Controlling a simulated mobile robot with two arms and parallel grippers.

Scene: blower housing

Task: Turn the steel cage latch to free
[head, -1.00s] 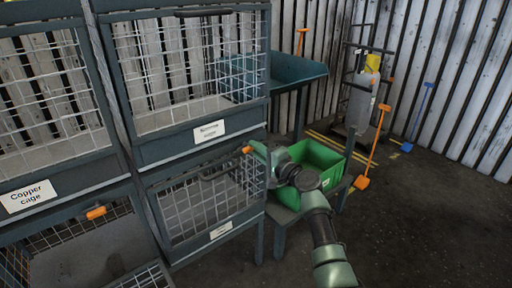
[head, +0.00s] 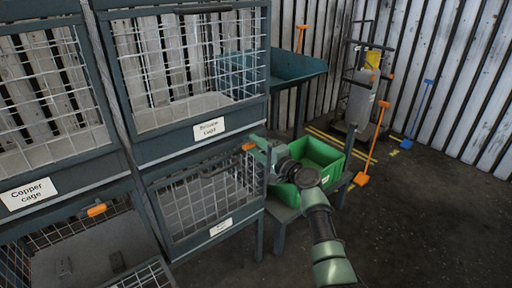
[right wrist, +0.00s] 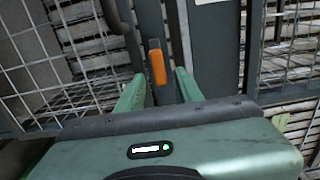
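The lower right cage (head: 205,205) has a mesh front, which looks closed, and a white label (head: 221,228) too small to read. An orange latch (head: 248,147) sits at its top right corner, by the frame post. My right gripper (head: 257,150) is at this latch. In the right wrist view the orange latch (right wrist: 157,67) stands upright between the tips of my two green fingers (right wrist: 160,88). The fingers are apart, with a gap on both sides of the latch; I cannot tell whether either touches it. My left gripper is not in view.
Another orange latch (head: 96,210) is on the lower left cage. The copper cage label (head: 28,193) is above it. A green bin (head: 322,155) stands on a low stand behind my right arm. Orange and blue shovels (head: 362,179) lean farther right.

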